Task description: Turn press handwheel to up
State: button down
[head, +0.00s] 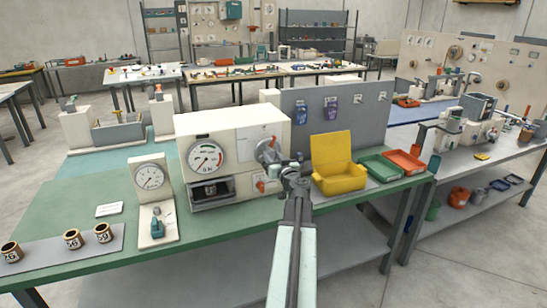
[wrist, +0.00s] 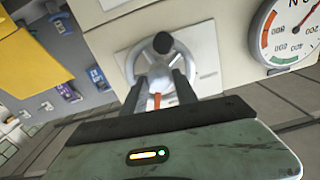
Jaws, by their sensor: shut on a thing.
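The press handwheel (head: 266,151) is a grey wheel on the front of a cream machine (head: 230,122), right of its round dial (head: 206,158). A red-orange pointer (wrist: 157,101) shows between the fingers. The exact contact is partly hidden.
A yellow bin (head: 338,175) stands close right of my gripper, with green (head: 380,168) and orange trays (head: 404,161) beyond. A small gauge stand (head: 150,180) is left of the machine. A red lever (head: 261,186) sits below the wheel.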

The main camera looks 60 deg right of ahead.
jog(key=shift+n, duration=2.3)
jog(key=c, duration=1)
grip_release()
jog(key=shift+o, duration=0.2)
jog(key=shift+s, duration=0.1)
